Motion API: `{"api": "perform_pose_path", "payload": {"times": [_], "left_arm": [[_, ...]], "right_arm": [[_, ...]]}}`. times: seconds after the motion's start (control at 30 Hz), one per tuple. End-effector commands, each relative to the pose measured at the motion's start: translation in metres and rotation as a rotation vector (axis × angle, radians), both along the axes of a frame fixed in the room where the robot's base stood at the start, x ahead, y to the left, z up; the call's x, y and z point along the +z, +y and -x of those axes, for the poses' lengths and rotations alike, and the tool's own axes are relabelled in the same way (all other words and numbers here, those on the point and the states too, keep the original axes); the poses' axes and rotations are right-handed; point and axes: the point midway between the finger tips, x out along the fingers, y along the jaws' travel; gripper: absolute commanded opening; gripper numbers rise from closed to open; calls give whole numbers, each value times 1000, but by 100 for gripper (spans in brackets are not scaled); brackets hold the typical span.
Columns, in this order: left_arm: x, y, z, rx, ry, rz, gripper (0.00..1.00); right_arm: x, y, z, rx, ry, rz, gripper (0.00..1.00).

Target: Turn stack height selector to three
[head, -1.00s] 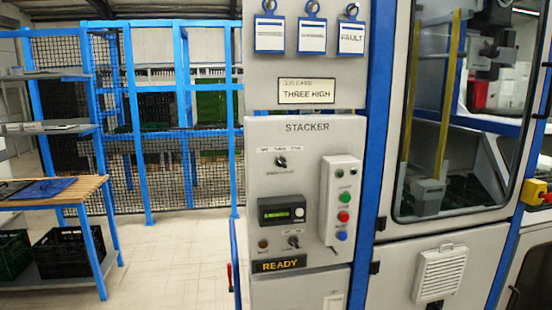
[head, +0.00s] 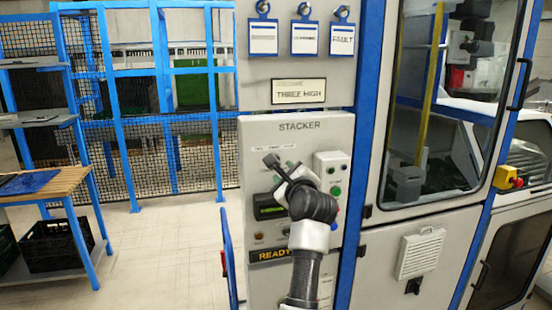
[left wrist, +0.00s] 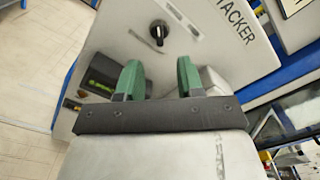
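The stack height selector (left wrist: 158,33) is a small black knob with a pale pointer mark on the grey STACKER panel (left wrist: 110,40). In the head view my left gripper (head: 283,166) is in front of the panel and covers the selector. In the left wrist view the green fingers of my left gripper (left wrist: 159,78) are apart with nothing between them. The selector is beyond the fingertips, apart from them. Its small position labels are too blurred to read. A card above the panel (head: 299,92) reads THREE HIGH. My right gripper is not in view.
The panel has a dark display (head: 268,206), a READY sign (head: 267,256) and a button box (head: 332,165), partly covered by my arm. FAULT and other tags (head: 342,39) hang above. A windowed machine cabinet (head: 410,240) stands right. Blue fencing (head: 130,150) and a shelf (head: 50,182) stand left.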

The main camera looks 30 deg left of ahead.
Motion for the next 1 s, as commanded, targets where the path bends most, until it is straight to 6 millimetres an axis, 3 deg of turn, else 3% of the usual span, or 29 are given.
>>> {"api": "perform_pose_path", "payload": {"times": [0.1,0.4,0.87,1.0], "left_arm": [[7,20,-16,4,5,-7,37],[4,55,-47,1,5,-8,37],[0,64,-54,1,3,-6,37],[0,64,-54,1,3,-6,16]], "right_arm": [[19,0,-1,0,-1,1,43],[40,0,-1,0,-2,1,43],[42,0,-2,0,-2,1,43],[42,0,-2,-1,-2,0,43]]}}
